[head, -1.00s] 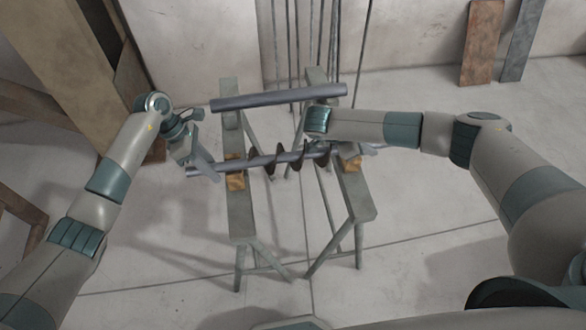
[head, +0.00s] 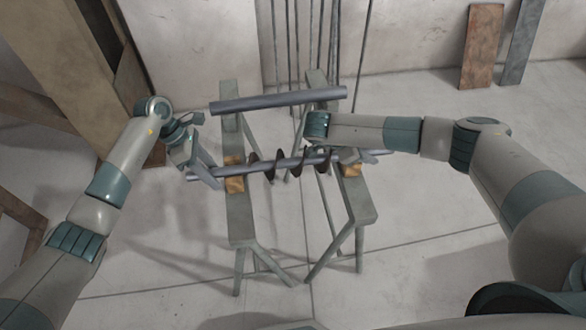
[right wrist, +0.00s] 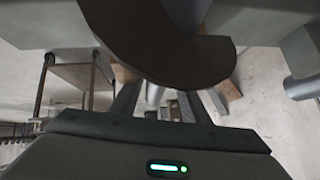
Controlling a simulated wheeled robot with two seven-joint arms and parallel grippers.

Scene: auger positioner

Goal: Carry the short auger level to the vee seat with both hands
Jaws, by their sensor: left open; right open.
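The short auger (head: 222,172) is a grey shaft with dark spiral flights in its middle. It lies nearly level across two trestles, at orange-brown wooden blocks (head: 235,185) and (head: 352,171); I cannot make out their vee shape. My left gripper (head: 206,177) is open at the shaft's left end, outside the left trestle. My right gripper (head: 352,155) is open at the shaft near the right block, and its wrist partly hides the contact. In the right wrist view a dark curved flight (right wrist: 165,60) looms large in front of the open fingers.
A plain grey pipe (head: 278,99) lies across the back of the two trestles, the left one (head: 240,215) and the right one (head: 362,205). Thin rods stand against the rear wall. Boards lean at left and at back right (head: 481,45). The front floor is clear.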

